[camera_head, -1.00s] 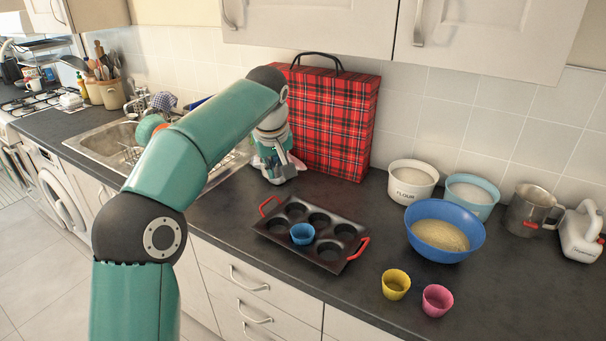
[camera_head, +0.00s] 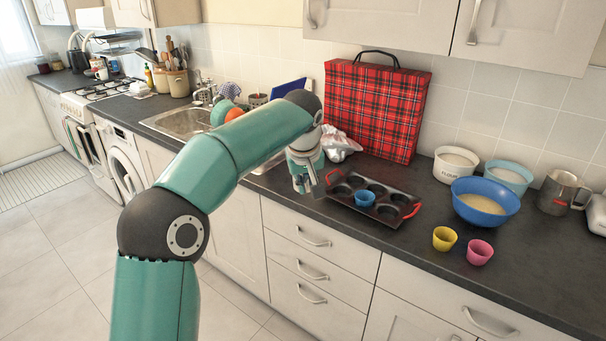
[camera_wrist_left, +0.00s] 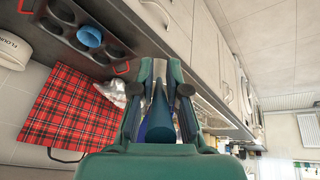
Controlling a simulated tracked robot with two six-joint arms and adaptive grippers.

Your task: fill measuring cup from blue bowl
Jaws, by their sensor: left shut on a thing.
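The blue bowl (camera_head: 485,203) stands on the counter at the right, with pale grainy stuff in it. My left gripper (camera_head: 304,178) is left of the muffin tin, at the counter's front edge and well apart from the bowl. It is shut on a dark blue, tapered thing (camera_wrist_left: 158,120) in the left wrist view. The fingers and palm hide most of it, and I cannot tell if it is the measuring cup. A metal jug (camera_head: 559,193) stands at the far right of the counter. My right gripper is out of view.
A muffin tin (camera_head: 398,206) holds a blue baking cup (camera_head: 365,199). Yellow (camera_head: 444,239) and pink (camera_head: 479,252) cups stand near the front edge. A flour tub (camera_head: 455,165) and a light-blue tub (camera_head: 508,178) stand behind the bowl. A tartan bag (camera_head: 378,108) stands against the wall.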

